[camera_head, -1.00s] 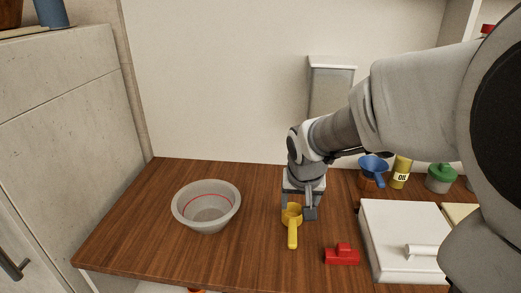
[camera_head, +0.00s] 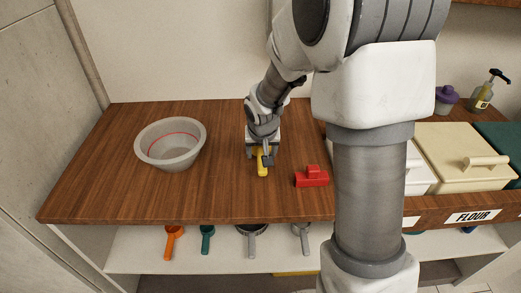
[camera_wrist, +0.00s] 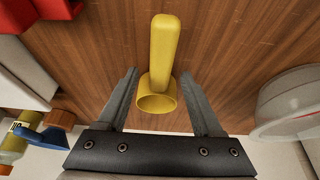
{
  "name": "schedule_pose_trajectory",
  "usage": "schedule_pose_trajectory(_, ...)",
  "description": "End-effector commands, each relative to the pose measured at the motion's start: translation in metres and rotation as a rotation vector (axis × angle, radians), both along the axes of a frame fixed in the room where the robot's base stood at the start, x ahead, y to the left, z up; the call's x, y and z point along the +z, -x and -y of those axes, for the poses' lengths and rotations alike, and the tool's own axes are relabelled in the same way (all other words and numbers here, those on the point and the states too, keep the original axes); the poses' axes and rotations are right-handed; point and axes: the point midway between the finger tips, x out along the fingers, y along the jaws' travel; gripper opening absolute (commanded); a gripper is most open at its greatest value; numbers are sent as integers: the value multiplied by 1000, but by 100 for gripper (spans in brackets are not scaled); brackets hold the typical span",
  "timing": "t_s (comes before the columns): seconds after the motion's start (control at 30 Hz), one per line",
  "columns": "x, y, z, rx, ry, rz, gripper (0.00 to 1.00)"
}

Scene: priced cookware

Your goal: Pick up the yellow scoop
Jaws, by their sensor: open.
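The yellow scoop (camera_head: 262,169) lies on the wooden counter, with its handle toward the front edge. In the wrist view the scoop (camera_wrist: 163,52) has its round cup between the two fingers and its handle pointing up the picture, away from the palm. My gripper (camera_head: 261,156) is low over the scoop and partly hides the cup in the head view. In the wrist view my gripper (camera_wrist: 167,85) is open, with a finger on each side of the scoop and a visible gap to each.
A grey bowl (camera_head: 171,143) with a red line stands to the left. A red object (camera_head: 311,177) lies close on the right. A white-lidded bin and a cream bin (camera_head: 462,157) stand further right. Several scoops hang below the counter edge. Counter between bowl and scoop is clear.

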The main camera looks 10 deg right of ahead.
Motion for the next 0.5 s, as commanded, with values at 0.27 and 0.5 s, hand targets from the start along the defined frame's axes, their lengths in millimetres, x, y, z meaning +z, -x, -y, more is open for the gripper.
schedule_pose_trajectory(0.27,-18,-7,2,0,0,1,68)
schedule_pose_trajectory(0.5,-17,-7,2,0,0,0,51)
